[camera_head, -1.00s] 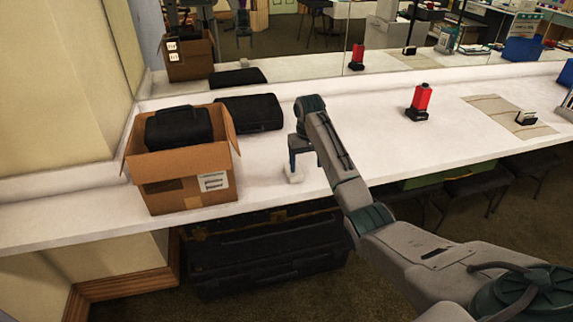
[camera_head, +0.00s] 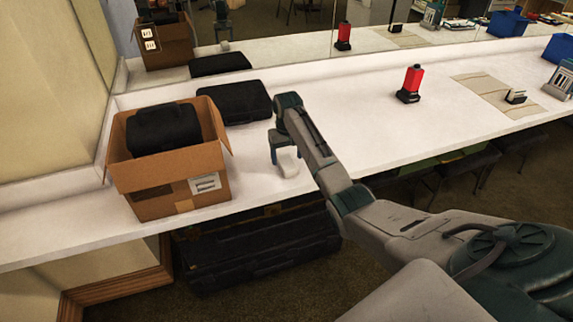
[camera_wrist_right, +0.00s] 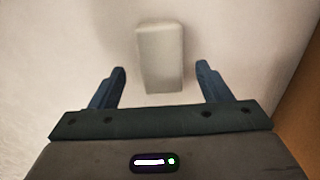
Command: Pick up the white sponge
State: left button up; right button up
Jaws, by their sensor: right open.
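The white sponge (camera_head: 289,161) is on the white counter (camera_head: 330,110), near its front edge and right of the cardboard box. The right wrist view shows the sponge (camera_wrist_right: 160,57) as a pale block just ahead of the fingers and roughly centred between them. My right gripper (camera_head: 281,160) is at the sponge in the head view; it partly hides it. In the right wrist view this gripper (camera_wrist_right: 161,82) is open, with a finger to each side and clear gaps to the sponge. My left gripper is not in view.
An open cardboard box (camera_head: 170,185) holding a black case (camera_head: 165,130) stands left of the gripper. Another black case (camera_head: 233,101) lies behind. A red item (camera_head: 411,82) stands further right. A mirror backs the counter. Black cases (camera_head: 260,255) sit below it.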

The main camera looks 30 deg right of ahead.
aim_at(287, 162)
notch_tip(287, 162, down, 2)
jog(key=shift+s+a+f, duration=0.1)
jog(key=shift+s+f, duration=0.05)
jog(key=shift+f, duration=0.55)
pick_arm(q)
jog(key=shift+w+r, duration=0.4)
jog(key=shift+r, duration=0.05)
pick_arm(e)
jog(key=c, duration=1.1)
jog(key=shift+o, duration=0.2)
